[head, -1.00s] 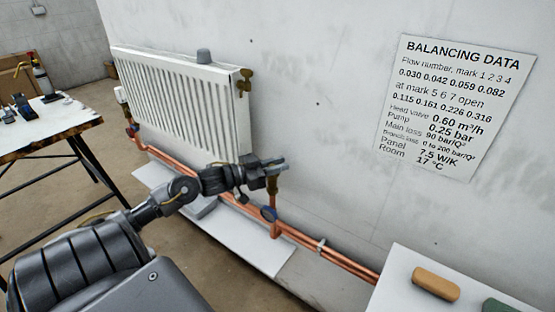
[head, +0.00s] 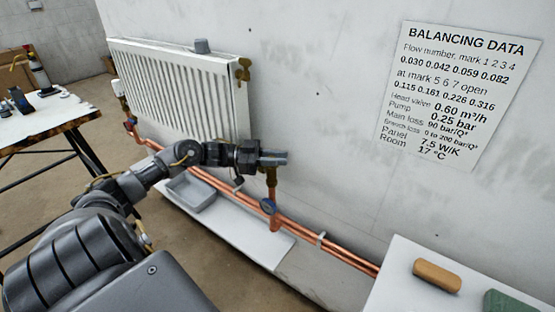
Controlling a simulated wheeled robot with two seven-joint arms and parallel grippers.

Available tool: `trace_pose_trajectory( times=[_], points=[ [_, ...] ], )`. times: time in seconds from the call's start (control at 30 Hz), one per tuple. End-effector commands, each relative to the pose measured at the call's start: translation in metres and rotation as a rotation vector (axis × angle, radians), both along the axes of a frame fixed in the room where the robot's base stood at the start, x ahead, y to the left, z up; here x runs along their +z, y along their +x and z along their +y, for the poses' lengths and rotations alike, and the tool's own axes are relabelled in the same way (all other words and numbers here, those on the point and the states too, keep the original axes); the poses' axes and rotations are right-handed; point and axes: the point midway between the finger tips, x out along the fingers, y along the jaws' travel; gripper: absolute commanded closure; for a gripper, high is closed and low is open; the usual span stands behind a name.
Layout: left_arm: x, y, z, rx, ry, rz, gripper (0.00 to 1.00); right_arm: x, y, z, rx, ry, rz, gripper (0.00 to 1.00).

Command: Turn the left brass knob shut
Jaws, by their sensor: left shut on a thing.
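My left gripper (head: 272,158) is shut at the top of the brass valve (head: 271,179) below the lower right corner of the white radiator (head: 180,95). The knob between the fingers is mostly hidden by them, so its turn position cannot be seen. Below the valve a blue round fitting (head: 267,206) sits on the copper riser. Another brass fitting (head: 244,69) is on the radiator's upper right corner, apart from the gripper. My right gripper is not in view.
Copper pipes (head: 342,257) run low along the wall. A grey tray (head: 191,194) lies on a white board under the radiator. A white surface at lower right bears an orange block (head: 437,276) and a green block (head: 508,302). A data sign (head: 460,95) hangs on the wall.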

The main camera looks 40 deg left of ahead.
Motion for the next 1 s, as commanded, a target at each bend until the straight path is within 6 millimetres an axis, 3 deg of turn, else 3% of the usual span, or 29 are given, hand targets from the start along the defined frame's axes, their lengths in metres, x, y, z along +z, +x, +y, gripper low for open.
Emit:
trace_pose_trajectory(
  times=[0.27,0.3,0.47,0.8,1.0],
  points=[
    [0.0,0.0,0.0,0.001,0.001,-0.002,1.0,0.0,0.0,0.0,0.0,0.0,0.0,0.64],
    [0.0,0.0,0.0,0.001,0.001,-0.002,0.78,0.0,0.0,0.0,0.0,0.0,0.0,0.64],
    [0.0,0.0,0.0,0.001,0.001,-0.001,0.58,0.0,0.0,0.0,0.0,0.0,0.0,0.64],
    [0.004,0.0,0.001,0.001,0.001,-0.002,0.58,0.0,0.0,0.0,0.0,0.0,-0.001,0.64],
    [0.032,0.0,0.001,0.0,0.003,-0.005,0.58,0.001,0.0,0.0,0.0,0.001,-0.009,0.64]
  ],
)
